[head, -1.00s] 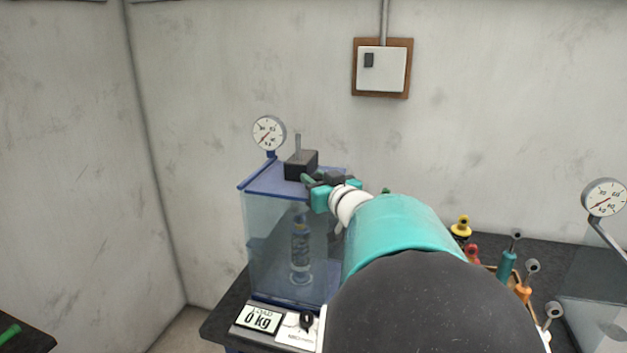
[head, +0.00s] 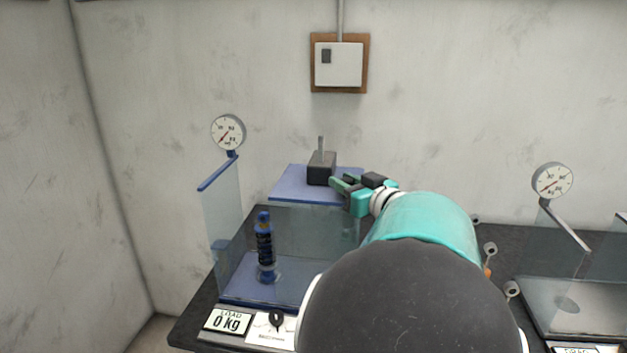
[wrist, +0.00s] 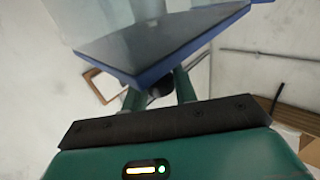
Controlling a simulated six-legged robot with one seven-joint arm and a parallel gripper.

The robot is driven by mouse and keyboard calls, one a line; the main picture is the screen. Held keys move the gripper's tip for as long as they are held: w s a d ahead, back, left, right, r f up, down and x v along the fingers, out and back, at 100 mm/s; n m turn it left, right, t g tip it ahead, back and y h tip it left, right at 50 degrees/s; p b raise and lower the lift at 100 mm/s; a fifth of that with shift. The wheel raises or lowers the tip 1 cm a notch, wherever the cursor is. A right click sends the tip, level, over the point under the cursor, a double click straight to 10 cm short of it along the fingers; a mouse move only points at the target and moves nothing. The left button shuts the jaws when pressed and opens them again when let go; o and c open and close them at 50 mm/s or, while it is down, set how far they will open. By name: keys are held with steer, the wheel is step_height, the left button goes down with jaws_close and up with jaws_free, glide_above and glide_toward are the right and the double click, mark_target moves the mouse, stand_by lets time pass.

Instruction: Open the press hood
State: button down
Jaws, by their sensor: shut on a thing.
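The press hood shows as a blue top plate (head: 285,187) with a black block and upright rod (head: 321,168) on it. It stands shifted right of the press's left glass wall (head: 219,212), leaving a gap above the spring. The spring (head: 265,246), dark with blue ends, stands upright on the blue press base (head: 245,288). My gripper (head: 341,184) is at the hood plate's right edge, shut on the hood. In the wrist view my fingers (wrist: 160,88) reach to the blue-edged hood panel (wrist: 165,48); their exact contact is partly hidden.
A dial gauge (head: 228,132) is fixed above the left glass wall. A load display (head: 227,321) reading 0 kg is at the front. A second press with a gauge (head: 552,181) and glass walls stands right. A switch box (head: 338,63) hangs on the wall. My arm hides much of the table.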

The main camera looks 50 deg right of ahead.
steer(key=s, duration=0.1)
steer(key=s+d, duration=0.2)
steer(key=shift+s, duration=0.35)
steer(key=c, duration=1.1)
jaws_free()
steer(key=shift+a, duration=0.1)
steer(key=v, duration=1.3)
steer(key=shift+s, duration=0.4)
